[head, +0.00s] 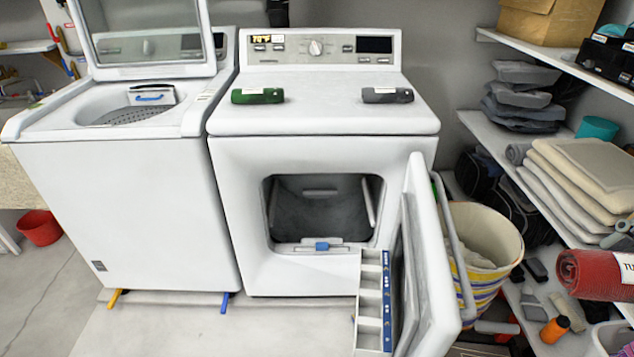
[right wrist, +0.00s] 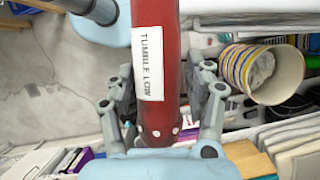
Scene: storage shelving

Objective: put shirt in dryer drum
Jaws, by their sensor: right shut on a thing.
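The shirt is a red bundle (head: 592,274) with a white label, at the right edge of the head view in front of the shelving. It also shows as a long red shape (right wrist: 158,60) labelled "TUMBLE LOW" in the right wrist view. My right gripper (right wrist: 164,100) is shut on it, with fingers on both sides. The dryer drum (head: 318,215) shows through the open front of the white dryer (head: 322,110). The dryer door (head: 432,270) stands swung open to the right, between the drum and the shirt. My left gripper is not in view.
A striped basket (head: 462,280) with pale cloth stands behind the door. A compartment tray (head: 372,305) shows at the door's inner side. Shelves (head: 560,190) with folded cloths line the right. A washer (head: 125,190) with raised lid stands left.

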